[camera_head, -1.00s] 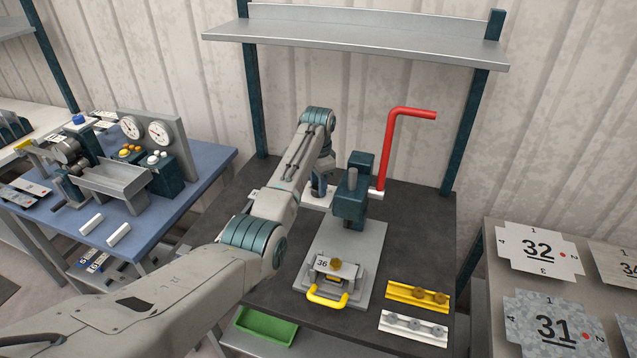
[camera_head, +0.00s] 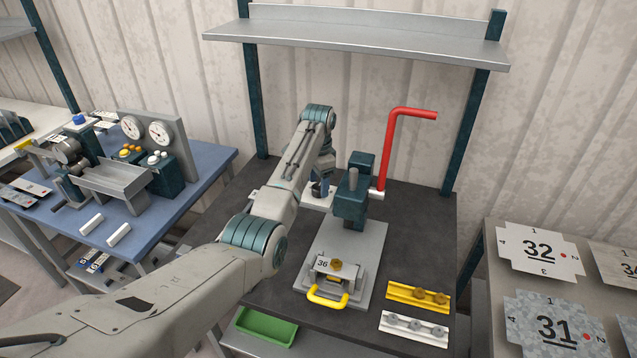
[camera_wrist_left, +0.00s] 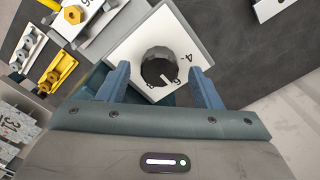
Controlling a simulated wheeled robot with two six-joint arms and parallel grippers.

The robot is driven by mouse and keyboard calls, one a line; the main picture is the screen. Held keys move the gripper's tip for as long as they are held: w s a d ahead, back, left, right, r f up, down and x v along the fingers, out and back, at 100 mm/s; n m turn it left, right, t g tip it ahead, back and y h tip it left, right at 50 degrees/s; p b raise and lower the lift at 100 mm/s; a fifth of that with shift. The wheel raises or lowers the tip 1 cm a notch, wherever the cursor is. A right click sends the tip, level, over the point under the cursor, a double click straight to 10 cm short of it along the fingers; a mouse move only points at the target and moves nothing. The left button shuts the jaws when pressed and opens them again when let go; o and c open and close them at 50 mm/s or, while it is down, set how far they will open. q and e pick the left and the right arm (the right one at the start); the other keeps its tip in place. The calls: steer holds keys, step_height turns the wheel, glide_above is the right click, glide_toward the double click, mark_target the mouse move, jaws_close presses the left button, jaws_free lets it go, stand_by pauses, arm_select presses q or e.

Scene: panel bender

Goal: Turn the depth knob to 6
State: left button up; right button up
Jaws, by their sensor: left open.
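The depth knob (camera_wrist_left: 157,66) is round and black with a white pointer mark, on a white dial plate (camera_wrist_left: 150,35) in the left wrist view. A 4 shows on the plate right of the knob. The pointer mark faces the lower right, towards a partly hidden digit that looks like a 6. My left gripper (camera_wrist_left: 160,74) is open, with one blue finger on each side of the knob; I cannot tell whether they touch it. In the head view my left gripper (camera_head: 319,188) is over the white plate beside the bender (camera_head: 352,205), and the knob is hidden. My right gripper is not in view.
A red lever (camera_head: 388,150) rises right of the bender. A clamp with a yellow handle (camera_head: 328,299) is in front. Yellow (camera_head: 418,296) and white (camera_head: 413,328) knobbed bars lie at the right. A shelf (camera_head: 360,38) spans above.

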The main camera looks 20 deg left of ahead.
mark_target(318, 186)
arm_select(q)
step_height(318, 186, up, 8)
steer(key=b, duration=0.3)
step_height(318, 186, up, 2)
steer(key=shift+s+r+p, duration=0.1)
steer(key=shift+r+p, duration=0.1)
steer(key=shift+p, duration=0.65)
steer(key=shift+c, duration=0.2)
